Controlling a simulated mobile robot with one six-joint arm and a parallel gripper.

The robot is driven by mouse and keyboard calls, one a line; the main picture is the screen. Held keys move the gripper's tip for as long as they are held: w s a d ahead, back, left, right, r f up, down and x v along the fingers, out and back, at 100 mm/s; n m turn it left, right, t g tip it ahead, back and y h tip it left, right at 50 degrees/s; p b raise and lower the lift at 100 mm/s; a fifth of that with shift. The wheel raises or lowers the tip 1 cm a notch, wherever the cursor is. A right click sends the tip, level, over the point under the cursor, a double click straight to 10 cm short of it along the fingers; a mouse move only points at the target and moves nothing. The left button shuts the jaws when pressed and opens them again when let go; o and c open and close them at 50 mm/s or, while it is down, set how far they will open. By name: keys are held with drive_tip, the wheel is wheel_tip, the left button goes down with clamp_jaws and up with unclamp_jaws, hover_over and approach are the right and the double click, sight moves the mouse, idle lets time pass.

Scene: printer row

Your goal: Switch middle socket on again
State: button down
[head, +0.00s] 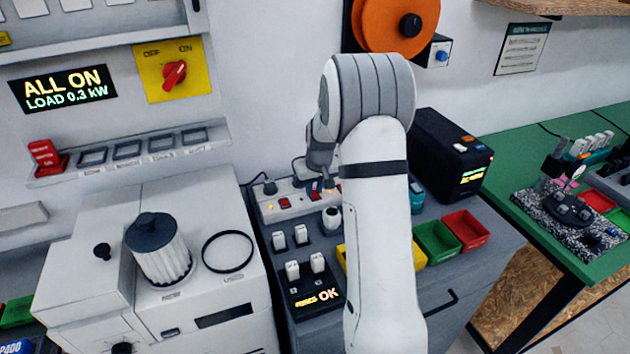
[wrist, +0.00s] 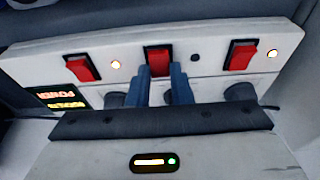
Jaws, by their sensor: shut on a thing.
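The white power strip (head: 268,207) lies at the back of the grey cabinet. In the wrist view the strip (wrist: 215,32) carries three red rocker switches in a row: left (wrist: 81,67), middle (wrist: 157,53) and right (wrist: 240,54). The lamps beside the left switch (wrist: 116,64) and right switch (wrist: 272,53) glow. The lamp beside the middle switch (wrist: 193,57) looks dim. My gripper (wrist: 160,74) has its two blue-grey fingers either side of the middle switch's lower part, shut on it. In the head view my gripper (head: 324,183) is over the strip, partly hidden by my arm.
Dark plugs sit below the left (wrist: 115,99) and right (wrist: 240,92) switches. A black box (head: 450,152) and coloured bins (head: 465,228) are to the right. A printer (head: 200,300) stands left.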

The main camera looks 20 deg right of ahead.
sight(313, 193)
drive_tip(key=shift+w+r+g+p, duration=0.25)
drive_tip(key=shift+r+g+p, duration=0.1)
drive_tip(key=shift+g+p, duration=0.2)
drive_tip(key=shift+w+f+g+p, duration=0.15)
drive_tip(key=shift+f+g+p, duration=0.15)
drive_tip(key=shift+g+p, duration=0.35)
drive_tip(key=c, duration=1.3)
unclamp_jaws()
wheel_tip(313, 193, up, 8)
drive_tip(key=b, duration=0.1)
drive_tip(key=shift+f+b, duration=0.15)
drive_tip(key=shift+b, duration=0.2)
